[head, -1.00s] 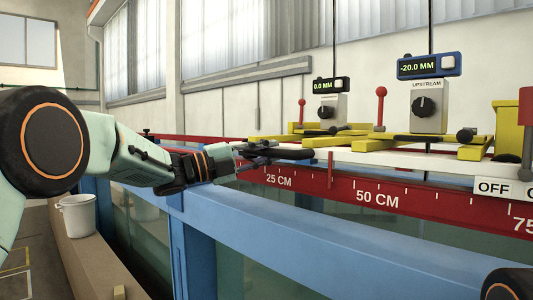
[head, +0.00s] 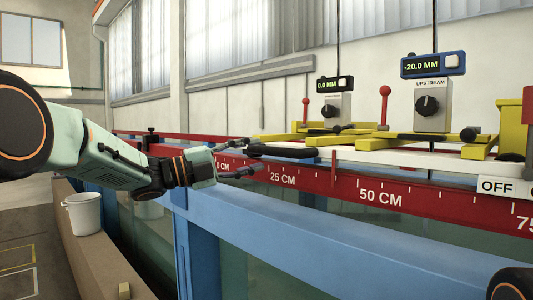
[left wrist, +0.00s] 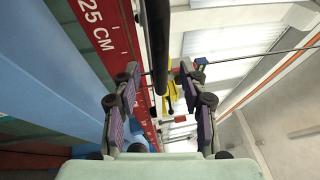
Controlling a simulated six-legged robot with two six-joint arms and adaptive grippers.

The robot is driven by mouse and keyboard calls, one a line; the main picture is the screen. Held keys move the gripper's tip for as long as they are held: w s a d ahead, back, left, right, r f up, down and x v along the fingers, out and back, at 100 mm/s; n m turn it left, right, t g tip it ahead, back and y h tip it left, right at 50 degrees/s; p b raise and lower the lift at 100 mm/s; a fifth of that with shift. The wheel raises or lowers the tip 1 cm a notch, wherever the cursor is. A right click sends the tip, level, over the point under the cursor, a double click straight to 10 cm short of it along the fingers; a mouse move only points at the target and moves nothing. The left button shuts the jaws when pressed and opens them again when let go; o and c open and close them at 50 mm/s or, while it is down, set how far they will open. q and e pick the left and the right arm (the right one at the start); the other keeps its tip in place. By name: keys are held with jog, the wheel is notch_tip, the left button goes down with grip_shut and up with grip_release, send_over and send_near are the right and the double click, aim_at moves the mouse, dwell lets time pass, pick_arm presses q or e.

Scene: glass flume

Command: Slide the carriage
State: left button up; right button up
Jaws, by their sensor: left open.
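The carriage is a white plate (head: 375,155) with yellow frames, on the red-scaled rail (head: 335,186) over the flume. A black handle (head: 285,152) sticks out from its left end. My left gripper (head: 252,156) is open, just left of the handle, its two fingers spread above and below the line of the handle's end. In the left wrist view the handle (left wrist: 157,45) lies between the spread fingers (left wrist: 158,74), its end near the fingertips; neither finger visibly touches it. I cannot tell how deep it sits between them. My right gripper is not in view.
The carriage carries an upstream gauge (head: 432,105) with display -20.0 MM, a second gauge (head: 337,106) reading 0.0 MM, and red-knobbed levers (head: 384,92). An OFF label (head: 497,187) is at the right. A white bucket (head: 84,212) stands on the ledge at left.

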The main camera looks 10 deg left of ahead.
pick_arm(q)
jog(key=v, duration=0.6)
jog(key=shift+s+a, duration=0.2)
jog(key=shift+a, duration=0.15)
jog(key=shift+a, duration=0.1)
jog(key=w+a+f+n+t+y+b, duration=0.1)
jog(key=w+f+n+t+y+b, duration=0.15)
jog(key=f+n+t+y, duration=0.9)
jog(key=s+f+n+g+y+b, duration=0.1)
jog(key=s+f+n+g, duration=0.3)
jog(key=f, duration=0.6)
jog(key=s+f+n+g+b, duration=0.1)
jog(key=f+n+g, duration=0.1)
jog(key=f+n, duration=0.5)
jog(key=s+f+n+g+y+b, duration=0.1)
jog(key=s+f+n+g, duration=0.2)
jog(key=f, duration=0.9)
jog(key=s+f+n+g+y+b, duration=0.2)
jog(key=s+f+n+g+b, duration=0.3)
jog(key=s+f, duration=1.25)
jog(key=s+f+g+y+b, duration=0.1)
jog(key=s+f+g+b, duration=0.2)
jog(key=s+f, duration=0.5)
jog(key=s+a+f+g+b, duration=0.1)
jog(key=s+f+g+b, duration=0.2)
jog(key=s, duration=1.2)
notch_tip(320, 180, down, 6)
jog(key=shift+s+r+g+y, duration=0.15)
jog(key=shift+g+y, duration=0.2)
jog(key=shift+g, duration=0.6)
